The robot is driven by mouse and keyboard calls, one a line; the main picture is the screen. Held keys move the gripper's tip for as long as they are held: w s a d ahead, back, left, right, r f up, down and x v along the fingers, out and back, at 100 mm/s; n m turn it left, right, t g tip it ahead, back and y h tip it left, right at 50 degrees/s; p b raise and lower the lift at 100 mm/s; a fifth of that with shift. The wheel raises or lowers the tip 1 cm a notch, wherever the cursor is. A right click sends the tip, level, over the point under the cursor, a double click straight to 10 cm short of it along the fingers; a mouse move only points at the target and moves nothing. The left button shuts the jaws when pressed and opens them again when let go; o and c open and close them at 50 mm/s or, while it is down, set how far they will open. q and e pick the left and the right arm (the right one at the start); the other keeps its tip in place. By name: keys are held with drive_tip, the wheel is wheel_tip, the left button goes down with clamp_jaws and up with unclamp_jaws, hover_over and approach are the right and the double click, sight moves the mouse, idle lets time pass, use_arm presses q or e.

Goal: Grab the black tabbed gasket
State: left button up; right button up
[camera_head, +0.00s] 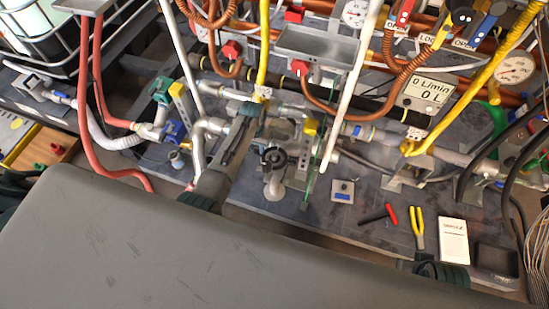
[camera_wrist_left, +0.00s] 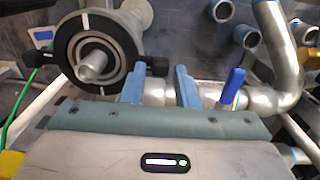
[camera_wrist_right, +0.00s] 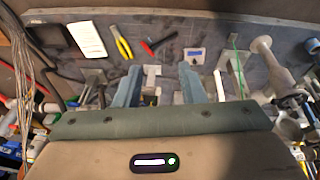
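The black tabbed gasket (camera_head: 275,157) is a dark ring around a grey pipe stub in the middle of the bench in the head view. In the left wrist view the ring (camera_wrist_left: 70,42) is large at upper left, with a tab on each side; the right tab is near my left finger's tip in the picture. My left gripper (camera_head: 241,128) is beside it on the left in the head view, open, with nothing clearly held. It shows in the left wrist view (camera_wrist_left: 160,82). My right gripper (camera_wrist_right: 160,82) is open; its fingers are hidden in the head view.
Grey pipes and a blue-handled valve (camera_wrist_left: 233,85) crowd the left gripper. A clear vertical strip (camera_head: 312,165) stands right of the gasket.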

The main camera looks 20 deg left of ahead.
use_arm(q)
drive_tip(key=shift+c, duration=0.5)
clamp_jaws()
